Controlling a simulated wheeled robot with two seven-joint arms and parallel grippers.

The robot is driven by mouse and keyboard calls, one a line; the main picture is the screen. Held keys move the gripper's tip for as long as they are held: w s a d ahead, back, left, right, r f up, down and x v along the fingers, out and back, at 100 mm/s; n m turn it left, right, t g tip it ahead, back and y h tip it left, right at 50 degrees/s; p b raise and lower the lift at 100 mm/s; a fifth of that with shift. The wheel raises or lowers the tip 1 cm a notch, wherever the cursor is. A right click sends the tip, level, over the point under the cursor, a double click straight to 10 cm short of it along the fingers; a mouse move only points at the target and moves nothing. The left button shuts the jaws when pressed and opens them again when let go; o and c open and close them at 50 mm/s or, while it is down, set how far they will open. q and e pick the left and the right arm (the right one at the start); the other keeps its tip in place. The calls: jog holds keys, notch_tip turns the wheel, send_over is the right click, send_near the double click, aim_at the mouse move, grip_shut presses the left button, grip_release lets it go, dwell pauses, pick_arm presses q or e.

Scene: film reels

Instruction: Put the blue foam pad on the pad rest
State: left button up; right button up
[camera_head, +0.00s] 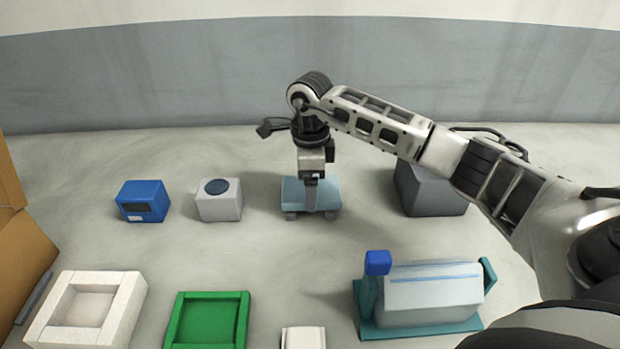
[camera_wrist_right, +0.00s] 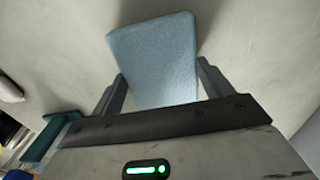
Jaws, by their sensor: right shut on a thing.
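The light blue foam pad (camera_head: 293,189) is at the middle of the table in the head view, directly below my right gripper (camera_head: 311,205). In the right wrist view the pad (camera_wrist_right: 155,55) is a flat, rounded slab between the two grey fingers (camera_wrist_right: 162,88) and extends beyond their tips. My right gripper is shut on it. Small grey pieces show under the pad's front edge; I cannot tell whether they are a support, or whether the pad touches the table. I cannot tell for certain which thing is the pad rest. My left gripper is out of view.
A blue box (camera_head: 142,202), a white box (camera_head: 218,203) and a dark grey block (camera_head: 432,196) stand in the back row. A teal-ended grey holder (camera_head: 432,293) with a blue cube (camera_head: 377,262), a green tray (camera_head: 207,318) and a white tray (camera_head: 47,330) are in front.

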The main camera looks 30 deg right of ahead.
jog(key=shift+f, duration=0.1)
jog(key=o, duration=0.9)
jog(key=shift+o, duration=0.2)
notch_tip(320, 180, up, 12)
jog(key=b, duration=0.1)
jog(key=shift+r, duration=0.2)
